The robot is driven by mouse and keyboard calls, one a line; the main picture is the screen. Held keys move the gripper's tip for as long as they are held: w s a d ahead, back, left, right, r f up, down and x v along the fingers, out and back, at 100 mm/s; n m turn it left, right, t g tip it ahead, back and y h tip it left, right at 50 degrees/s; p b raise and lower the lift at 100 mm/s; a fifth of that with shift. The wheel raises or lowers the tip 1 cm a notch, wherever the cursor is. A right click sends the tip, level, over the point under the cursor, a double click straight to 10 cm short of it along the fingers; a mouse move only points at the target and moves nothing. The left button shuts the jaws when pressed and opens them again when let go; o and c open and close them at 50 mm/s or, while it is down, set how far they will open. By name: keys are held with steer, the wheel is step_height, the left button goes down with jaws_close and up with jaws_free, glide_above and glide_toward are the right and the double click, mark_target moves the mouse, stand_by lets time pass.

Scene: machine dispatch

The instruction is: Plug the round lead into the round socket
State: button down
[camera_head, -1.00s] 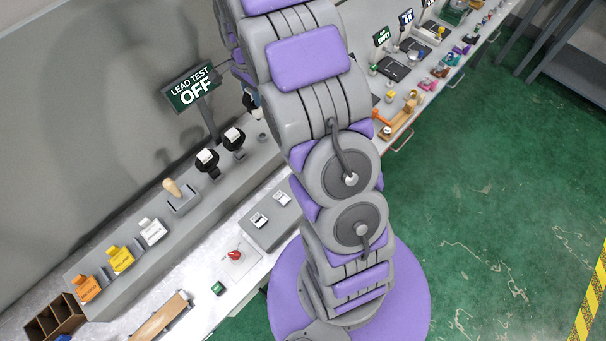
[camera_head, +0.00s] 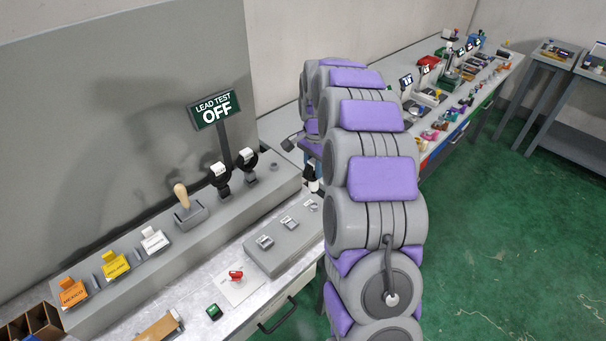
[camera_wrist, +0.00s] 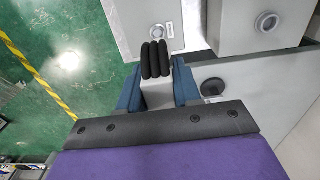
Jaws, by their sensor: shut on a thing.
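My gripper (camera_wrist: 157,62) has dark blue sides and black ribbed tips in the wrist view. It is shut on what I take to be the round lead, mostly hidden between the fingers. A round socket (camera_wrist: 163,30) with a small label sits on a light grey panel just beyond the tips; they look apart, but the height gap is unclear. In the head view, my gripper (camera_head: 313,180) is partly hidden by my arm, near the right end of the grey socket box (camera_head: 258,262). The round socket (camera_head: 311,205) there is partly covered. The sign (camera_head: 214,111) reads LEAD TEST OFF.
Two black holders with white labels (camera_head: 220,174) (camera_head: 248,158) stand on the grey console beside a round recess (camera_head: 275,168). A ringed round opening (camera_wrist: 268,22) shows in the wrist view.

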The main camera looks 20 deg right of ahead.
mark_target(312, 179)
steer(key=shift+s+d+f, duration=0.15)
steer(key=shift+d+f, duration=0.05)
steer(key=shift+d, duration=0.8)
steer(key=shift+a+r, duration=0.15)
steer(key=shift+a, duration=0.6)
steer(key=shift+a+r, duration=0.1)
steer(key=shift+a, duration=0.6)
steer(key=shift+a+f, duration=0.1)
steer(key=shift+f, duration=0.15)
steer(key=d+f, duration=0.2)
steer(key=shift+d+f, duration=0.25)
steer(key=shift+f, duration=0.15)
steer(key=shift+d+f, duration=0.1)
steer(key=shift+f, duration=0.25)
steer(key=shift+a+f, duration=0.4)
steer(key=shift+a, duration=0.75)
steer(key=shift+d+f, duration=0.1)
steer(key=shift+d, duration=0.8)
steer(key=shift+a, duration=0.95)
